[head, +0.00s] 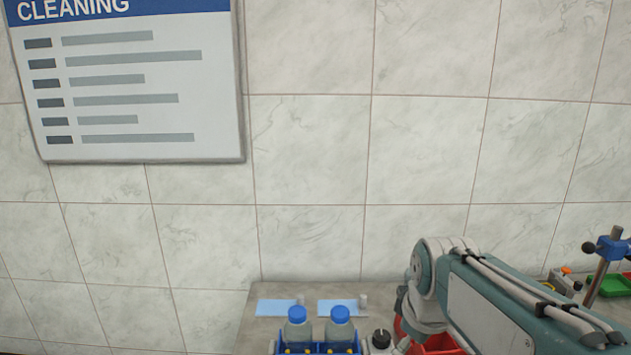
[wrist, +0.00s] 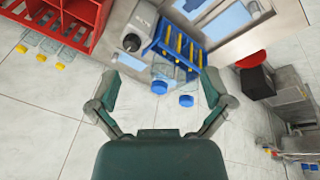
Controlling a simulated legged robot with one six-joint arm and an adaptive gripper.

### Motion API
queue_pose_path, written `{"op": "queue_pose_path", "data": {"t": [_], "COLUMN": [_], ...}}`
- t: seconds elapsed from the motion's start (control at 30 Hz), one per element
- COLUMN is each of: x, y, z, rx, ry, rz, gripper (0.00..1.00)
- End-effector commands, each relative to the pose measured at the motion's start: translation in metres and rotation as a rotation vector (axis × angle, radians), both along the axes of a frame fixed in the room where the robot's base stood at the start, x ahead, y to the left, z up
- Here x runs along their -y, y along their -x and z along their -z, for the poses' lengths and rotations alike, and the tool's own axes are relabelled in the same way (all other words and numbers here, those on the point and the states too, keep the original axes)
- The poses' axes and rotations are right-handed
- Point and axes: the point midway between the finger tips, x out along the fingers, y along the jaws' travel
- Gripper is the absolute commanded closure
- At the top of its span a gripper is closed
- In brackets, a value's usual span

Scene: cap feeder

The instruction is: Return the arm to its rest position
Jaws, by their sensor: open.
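My arm (head: 480,295) reaches in from the lower right of the head view, its far end bent down beside the worktop. My gripper (wrist: 158,88) is open in the wrist view, with its two fingers spread wide and nothing held. Beyond the fingertips is a blue crate (wrist: 168,42) with yellow parts. Clear bottles with blue caps (wrist: 160,87) show at the crate's near edge, between the fingers in the picture. I cannot tell how far they are from the fingers. In the head view, two blue-capped bottles (head: 298,325) stand upright at the crate (head: 317,347).
A grey box with a black knob (head: 381,339) stands right of the crate, beside a red bin (head: 440,344). Light-blue sheets (head: 340,307) lie on the worktop (head: 262,290). A blue clamp on a post (head: 606,246) stands far right. The tiled wall is behind.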

Motion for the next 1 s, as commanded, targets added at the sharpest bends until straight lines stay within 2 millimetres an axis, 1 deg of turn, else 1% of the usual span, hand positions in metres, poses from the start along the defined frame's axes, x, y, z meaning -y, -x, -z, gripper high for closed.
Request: {"op": "queue_pose_path", "data": {"t": [0.03,0.17,0.3,0.4,0.5,0.57,0.6,0.8,0.87,0.97,1.0], "x": [0.000,0.000,0.000,0.000,0.000,0.000,0.000,0.000,0.000,0.000,0.000], "y": [0.016,0.053,0.090,0.112,0.126,0.131,0.133,0.133,0.129,0.113,0.103], "z": [-0.004,-0.006,-0.002,0.005,0.010,0.012,0.013,0.013,0.011,0.004,0.000], "rx": [0.024,0.079,0.136,0.168,0.191,0.199,0.202,0.200,0.195,0.164,0.148], "ry": [-0.018,-0.076,-0.148,-0.198,-0.238,-0.253,-0.259,-0.263,-0.264,-0.265,-0.266], "rz": [0.059,0.228,0.407,0.517,0.595,0.624,0.635,0.648,0.655,0.690,0.710], "gripper": [0.00,0.00,0.00,0.00,0.00,0.00,0.04,0.04,0.04,0.04,0.04]}}
